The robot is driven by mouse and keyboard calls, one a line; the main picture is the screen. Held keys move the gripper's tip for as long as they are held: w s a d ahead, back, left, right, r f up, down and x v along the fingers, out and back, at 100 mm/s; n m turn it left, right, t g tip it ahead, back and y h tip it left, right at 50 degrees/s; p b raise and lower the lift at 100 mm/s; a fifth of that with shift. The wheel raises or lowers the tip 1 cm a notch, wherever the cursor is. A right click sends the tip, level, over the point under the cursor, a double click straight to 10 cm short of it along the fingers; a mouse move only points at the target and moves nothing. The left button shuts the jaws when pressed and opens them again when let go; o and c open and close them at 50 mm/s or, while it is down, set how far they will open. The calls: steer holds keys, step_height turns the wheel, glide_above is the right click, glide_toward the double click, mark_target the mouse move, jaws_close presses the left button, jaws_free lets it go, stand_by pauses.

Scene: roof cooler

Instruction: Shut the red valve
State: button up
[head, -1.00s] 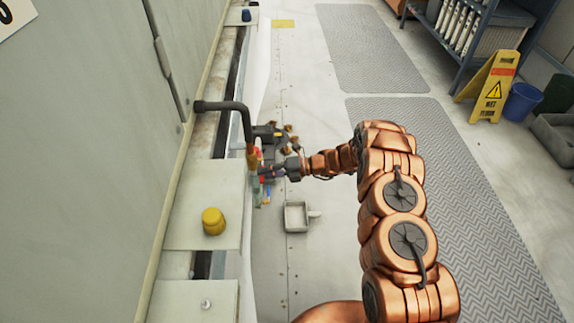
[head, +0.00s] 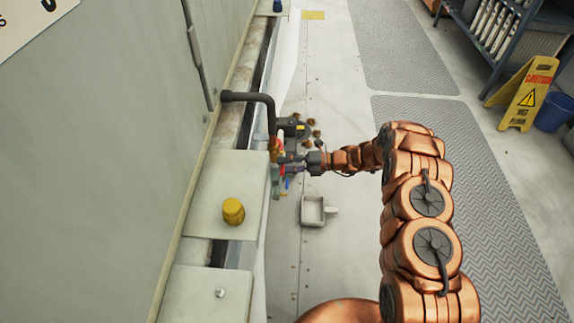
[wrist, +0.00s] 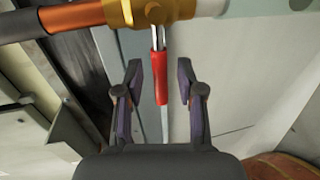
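The red valve handle (wrist: 160,76) is a slim lever below a brass valve body (wrist: 150,12) in the wrist view. It points toward my gripper, crosswise to the pipe. My gripper (wrist: 159,90) is open, with a finger on each side of the handle and visible gaps to both. I cannot tell whether the handle lies fully at finger depth. In the head view the valve (head: 274,146) is small and partly hidden, below the dark bent pipe; my gripper (head: 289,164) is beside it, to the right.
A dark insulated pipe (head: 262,97) bends down to the valve. A yellow cap (head: 233,211) sits on the ledge. A grey dustpan-like tray (head: 314,210) and small brown debris lie on the floor. A yellow wet-floor sign (head: 524,97) and blue bucket (head: 554,111) stand far right.

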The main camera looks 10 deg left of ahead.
steer(key=v, duration=1.2)
steer(key=shift+r, duration=0.1)
stand_by(0.4)
steer(key=s+r+n+g+h, duration=0.4)
steer(key=s+r+n+h, duration=0.3)
steer(key=s+r+n, duration=1.15)
steer(key=s+d+r+n+t+h, duration=0.1)
steer(key=s+d+r+n+h, duration=0.25)
steer(key=s+d+n, duration=0.65)
steer(key=s+d+r+n+t+h, duration=0.2)
steer(key=s+d+n+h, duration=0.4)
steer(key=s, duration=0.8)
steer(key=s+p+v, duration=0.2)
steer(key=p+v, duration=0.8)
steer(key=v, duration=0.1)
steer(key=s+d+r+p+v, duration=0.1)
steer(key=s+p+v, duration=0.1)
steer(key=p+v, duration=0.8)
steer(key=shift+s+d+r+n+t+y+p, duration=0.3)
steer(key=shift+s+d+r+n+y, duration=0.1)
steer(key=shift+s, duration=0.25)
